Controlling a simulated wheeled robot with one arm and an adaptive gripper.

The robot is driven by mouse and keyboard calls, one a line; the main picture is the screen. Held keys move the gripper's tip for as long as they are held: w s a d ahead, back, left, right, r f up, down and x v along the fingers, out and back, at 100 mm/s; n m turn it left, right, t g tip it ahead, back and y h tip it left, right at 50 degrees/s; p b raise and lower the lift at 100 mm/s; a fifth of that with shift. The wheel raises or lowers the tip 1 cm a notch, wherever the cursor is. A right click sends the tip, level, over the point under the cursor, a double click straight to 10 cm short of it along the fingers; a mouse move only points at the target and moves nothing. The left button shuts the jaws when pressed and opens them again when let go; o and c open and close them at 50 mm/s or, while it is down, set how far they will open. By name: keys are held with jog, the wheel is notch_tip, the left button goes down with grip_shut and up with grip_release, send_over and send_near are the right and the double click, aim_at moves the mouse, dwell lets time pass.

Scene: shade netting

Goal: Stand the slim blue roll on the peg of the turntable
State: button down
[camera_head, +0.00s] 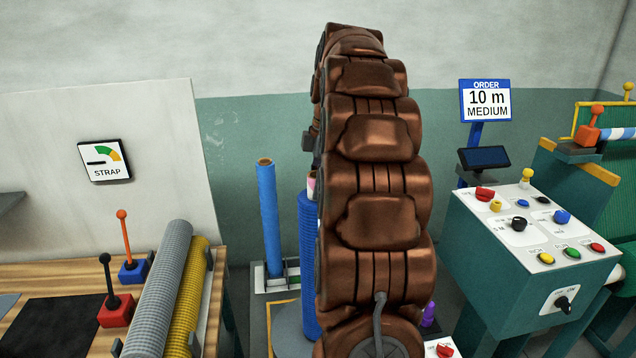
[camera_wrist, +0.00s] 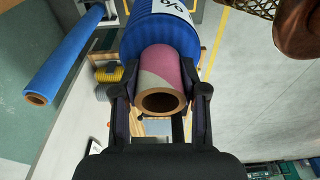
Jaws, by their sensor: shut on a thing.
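My gripper (camera_wrist: 161,92) is shut on the pink and grey core end of a ribbed blue roll (camera_wrist: 160,37) with a white label, in the wrist view. In the head view this ribbed blue roll (camera_head: 307,265) stands upright, partly behind my arm, and my gripper is hidden. A thinner, smooth blue roll (camera_head: 268,215) with a brown core stands to its left in a rack; it also shows in the wrist view (camera_wrist: 62,58). A pale round base (camera_head: 292,344), perhaps the turntable, shows at the ribbed roll's foot. I cannot tell if they touch. No peg is visible.
A wooden bench (camera_head: 215,282) with a grey roll (camera_head: 165,285), a yellow roll (camera_head: 187,295) and two levers stands at the left. A teal control box (camera_head: 535,250) with buttons stands at the right, below an order sign (camera_head: 485,101). My arm blocks the middle.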

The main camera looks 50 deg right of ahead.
jog(key=c, duration=0.5)
grip_release()
jog(key=shift+c, duration=0.2)
jog(key=shift+r, duration=0.1)
